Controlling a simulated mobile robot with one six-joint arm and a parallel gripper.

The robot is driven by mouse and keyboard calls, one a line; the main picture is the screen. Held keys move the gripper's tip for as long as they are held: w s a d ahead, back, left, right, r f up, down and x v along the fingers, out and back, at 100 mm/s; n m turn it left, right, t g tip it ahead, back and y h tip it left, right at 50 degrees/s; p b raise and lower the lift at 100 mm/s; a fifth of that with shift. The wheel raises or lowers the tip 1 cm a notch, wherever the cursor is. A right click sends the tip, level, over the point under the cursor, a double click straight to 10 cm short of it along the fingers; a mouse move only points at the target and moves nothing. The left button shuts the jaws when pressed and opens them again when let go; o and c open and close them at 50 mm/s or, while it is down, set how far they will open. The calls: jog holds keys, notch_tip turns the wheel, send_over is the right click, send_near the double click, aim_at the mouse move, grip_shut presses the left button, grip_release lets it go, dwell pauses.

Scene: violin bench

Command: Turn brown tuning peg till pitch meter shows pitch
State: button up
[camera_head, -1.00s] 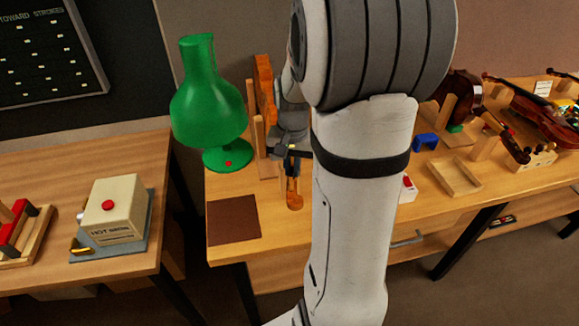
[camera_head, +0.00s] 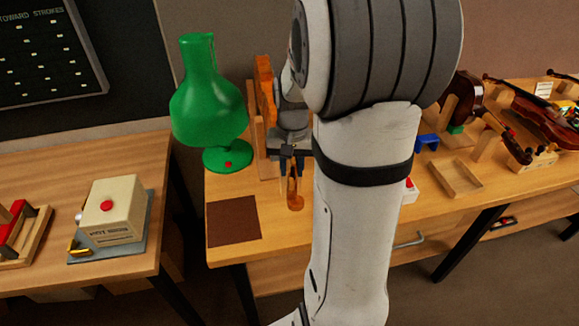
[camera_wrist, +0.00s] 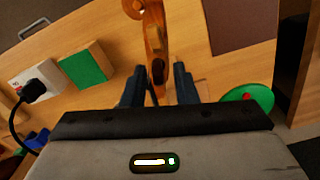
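An orange-brown violin stands upright on the bench, its body (camera_head: 265,90) partly hidden behind my arm. Its scroll (camera_head: 295,203) hangs toward the bench's front edge. In the wrist view the scroll and pegbox (camera_wrist: 154,45) run down between my fingers. My gripper (camera_wrist: 159,88) is open, with one dark finger on each side of the pegbox; a gap shows on the right. My gripper (camera_head: 290,150) is also at the pegbox in the head view. A small dark piece shows by the left finger, but I cannot tell whether it is the brown peg. No pitch reading is legible.
A green lamp (camera_head: 208,110) stands close left of the violin. A brown mat (camera_head: 234,221) lies in front of it. A white box with a red button (camera_head: 410,190) and a wooden tray (camera_head: 456,179) are to the right. A cream box (camera_head: 110,208) sits on the left table.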

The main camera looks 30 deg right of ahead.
jog(key=shift+o, duration=0.3)
notch_tip(320, 180, up, 8)
jog(key=shift+f+b, duration=0.1)
jog(key=shift+b, duration=0.25)
